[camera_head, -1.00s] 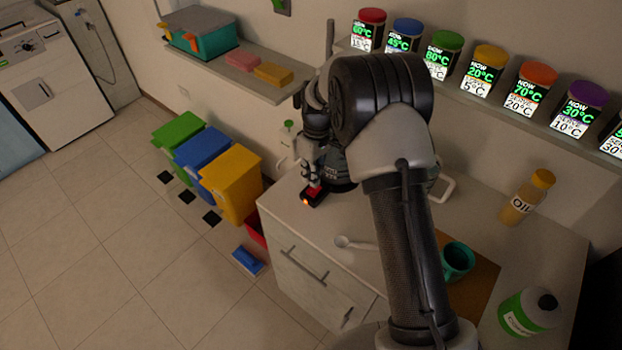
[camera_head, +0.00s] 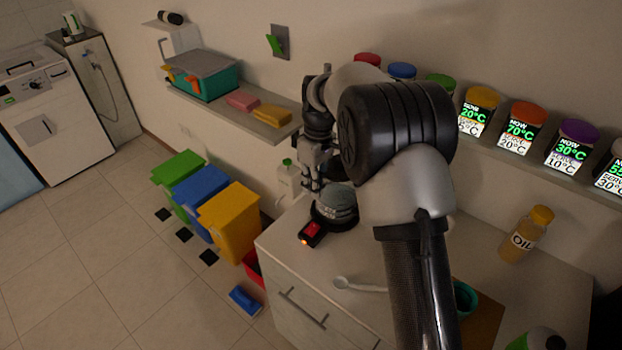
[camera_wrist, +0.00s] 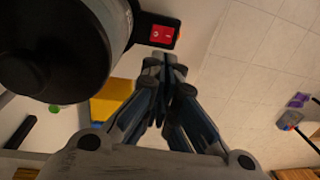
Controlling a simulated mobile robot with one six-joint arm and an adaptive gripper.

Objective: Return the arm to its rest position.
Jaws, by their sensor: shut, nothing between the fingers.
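My gripper (camera_head: 312,182) is above the back left part of the counter, pointing down, with its fingers together and empty. In the wrist view its fingertips (camera_wrist: 166,68) meet just below the red switch in the picture. The red switch (camera_head: 313,229) sits on a black base at the counter's left edge, with a small orange light glowing beside it. It also shows in the wrist view (camera_wrist: 162,34). A dark, round appliance (camera_head: 338,206) stands on that base, partly behind my arm. The gripper is apart from the switch.
A shelf of jars (camera_head: 520,127) with temperature displays runs along the wall at right. A white bottle (camera_head: 288,178) stands close behind the gripper. A spoon (camera_head: 358,285), an oil bottle (camera_head: 526,234) and a teal mug (camera_head: 465,299) are on the counter. Bins (camera_head: 230,222) stand left.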

